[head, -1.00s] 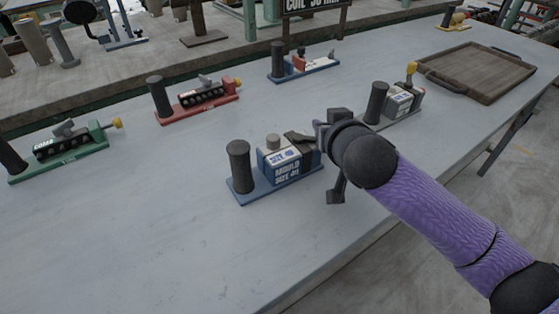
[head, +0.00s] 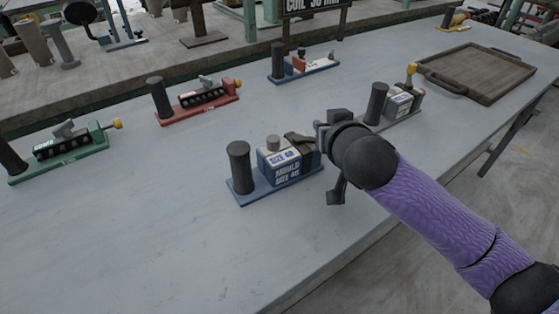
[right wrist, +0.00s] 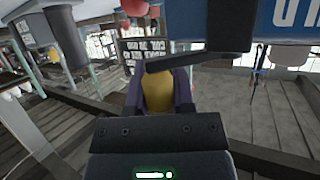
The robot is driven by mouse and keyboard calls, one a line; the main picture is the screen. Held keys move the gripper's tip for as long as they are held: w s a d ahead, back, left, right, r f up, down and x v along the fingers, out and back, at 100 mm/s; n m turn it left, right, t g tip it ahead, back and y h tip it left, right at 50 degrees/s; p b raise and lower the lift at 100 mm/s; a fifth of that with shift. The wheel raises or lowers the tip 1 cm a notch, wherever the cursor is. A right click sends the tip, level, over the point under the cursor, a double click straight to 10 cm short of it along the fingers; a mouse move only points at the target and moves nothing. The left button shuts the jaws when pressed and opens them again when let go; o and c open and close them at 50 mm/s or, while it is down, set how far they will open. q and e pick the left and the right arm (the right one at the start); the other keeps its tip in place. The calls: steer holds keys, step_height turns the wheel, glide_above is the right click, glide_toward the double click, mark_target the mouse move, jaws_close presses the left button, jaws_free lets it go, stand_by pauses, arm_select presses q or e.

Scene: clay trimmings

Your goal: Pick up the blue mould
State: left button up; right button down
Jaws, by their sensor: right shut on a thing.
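The blue mould (head: 284,172), marked "MOULD SIZE 40", stands upright on the grey table in the middle of the head view, with a dark upright handle (head: 240,165) at its left end. My right gripper (head: 325,150) is at the mould's right end and hides that end. In the right wrist view my gripper is shut on a yellow knob (right wrist: 157,92), and a blue face with white letters (right wrist: 280,15) shows at the top right. The mould's base appears to rest on the table. My left gripper is not in view.
Several similar tools stand around: a green one (head: 72,146) at left, a red one (head: 200,103) behind, a blue-based one (head: 305,67) farther back, and a grey one (head: 402,102) close behind my right gripper. A brown tray (head: 478,62) lies at right. The front left table is clear.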

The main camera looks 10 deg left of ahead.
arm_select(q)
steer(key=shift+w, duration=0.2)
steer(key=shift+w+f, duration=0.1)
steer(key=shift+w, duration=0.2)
